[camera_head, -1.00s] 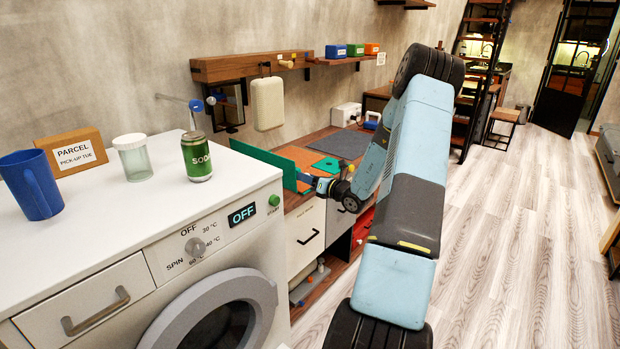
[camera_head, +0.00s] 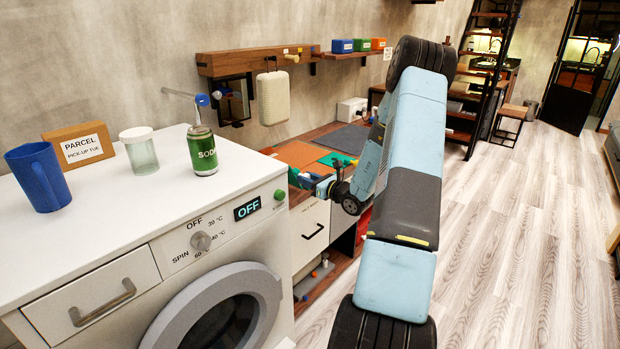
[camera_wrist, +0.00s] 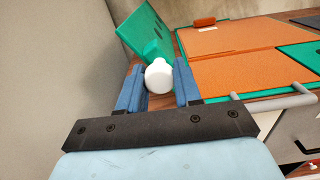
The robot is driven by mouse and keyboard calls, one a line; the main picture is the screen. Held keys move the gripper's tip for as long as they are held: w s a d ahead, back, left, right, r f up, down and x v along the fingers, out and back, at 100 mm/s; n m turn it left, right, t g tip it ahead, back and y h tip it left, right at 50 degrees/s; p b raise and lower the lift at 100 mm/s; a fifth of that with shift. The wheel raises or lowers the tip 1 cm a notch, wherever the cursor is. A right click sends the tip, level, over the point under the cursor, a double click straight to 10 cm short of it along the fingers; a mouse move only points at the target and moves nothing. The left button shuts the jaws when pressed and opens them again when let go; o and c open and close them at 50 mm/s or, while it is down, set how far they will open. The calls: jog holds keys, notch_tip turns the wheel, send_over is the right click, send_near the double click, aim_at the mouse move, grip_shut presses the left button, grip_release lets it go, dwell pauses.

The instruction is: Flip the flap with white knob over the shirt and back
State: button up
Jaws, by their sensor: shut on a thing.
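The white knob (camera_wrist: 158,76) sits between the blue fingers of my gripper (camera_wrist: 159,88), which is shut on it. The green flap (camera_wrist: 147,32) runs up behind the knob and slants away from the board on its left side. The orange shirt (camera_wrist: 225,42) lies flat to the right of the flap; it also shows in the head view (camera_head: 300,153). In the head view my gripper (camera_head: 308,180) is low behind the washing machine's far corner. Most of the flap is hidden there.
The washing machine (camera_head: 215,240) stands close on the left, with a soda can (camera_head: 203,153) near its far edge. A grey wall (camera_wrist: 60,60) rises beside my gripper. A drawer handle (camera_wrist: 275,100) sticks out at the front. A grey mat (camera_head: 345,137) lies farther back.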

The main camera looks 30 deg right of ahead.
jog(key=shift+s+a+f+n, duration=0.1)
jog(key=shift+a+f+n, duration=0.25)
jog(key=shift+n, duration=0.4)
jog(key=shift+s+a+f+n, duration=0.1)
jog(key=shift+a+f+n, duration=0.15)
jog(key=shift+a+n, duration=0.35)
jog(key=shift+d, duration=0.15)
jog(key=shift+s+a+f+n, duration=0.1)
jog(key=shift+a+f+n, duration=0.3)
jog(key=shift+n, duration=0.5)
jog(key=shift+s+a+f+n, duration=0.1)
jog(key=shift+a+f+n, duration=0.3)
jog(key=shift+n, duration=0.45)
jog(key=shift+s+a+f+n, duration=0.1)
jog(key=shift+a+f+n, duration=0.05)
jog(key=shift+f+n, duration=0.5)
jog(key=shift+a+f+n, duration=0.15)
jog(key=shift+f+n, duration=0.25)
jog(key=shift+n, duration=0.45)
